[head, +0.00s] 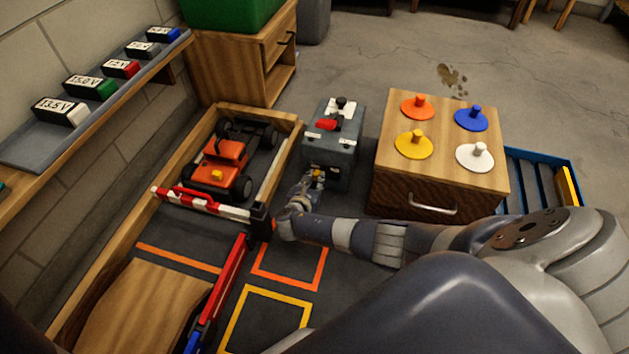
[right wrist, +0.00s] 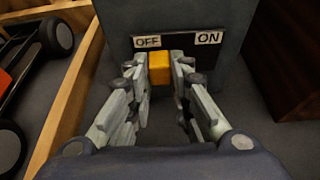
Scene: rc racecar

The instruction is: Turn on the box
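The box (head: 332,150) is a grey block on the dark floor, with a red part and a black knob on its top. In the right wrist view, its front (right wrist: 181,16) has a dark panel with OFF and ON labels. An orange-yellow switch (right wrist: 160,68) sticks out of the panel, below and just right of the OFF label and left of ON. My right gripper (head: 312,182) is at the box's front. In the right wrist view, its fingertips (right wrist: 160,75) close on both sides of the switch and appear to touch it. My left gripper is not in view.
Left of the box, an orange RC car (head: 223,165) sits inside a wooden-edged track behind a red-white barrier (head: 205,205). Right of it, a wooden cabinet (head: 440,165) bears coloured knobbed discs. A shelf (head: 95,110) with labelled voltage blocks runs along the left wall.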

